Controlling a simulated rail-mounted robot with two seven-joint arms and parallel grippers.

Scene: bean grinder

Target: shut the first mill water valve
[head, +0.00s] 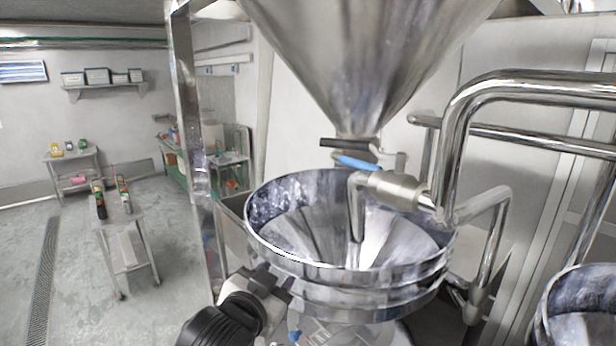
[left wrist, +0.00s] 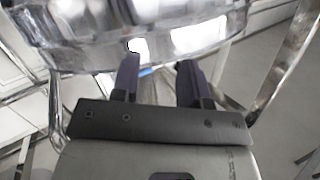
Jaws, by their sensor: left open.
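A water valve (head: 390,187) with a blue lever (head: 357,162) sits on the steel pipe above the mill's round bowl (head: 270,255). The lever points left, and the spout bends down into the bowl. My left gripper (head: 275,282) is at the bowl's lower front left side, below and apart from this lever. In the left wrist view, its two dark fingers (left wrist: 160,78) are spread with the shiny bowl wall just beyond them. A small blue piece (left wrist: 146,71) shows between the fingers; I cannot tell what it belongs to. My right gripper is not in view.
A steel hopper cone (head: 365,60) hangs above the bowl, with a black handle (head: 350,146) at its outlet. Thick pipes (head: 530,85) run at right, near a second bowl (head: 580,310). A steel post (head: 187,130) stands at left. Open floor lies further left around a small bench (head: 125,225).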

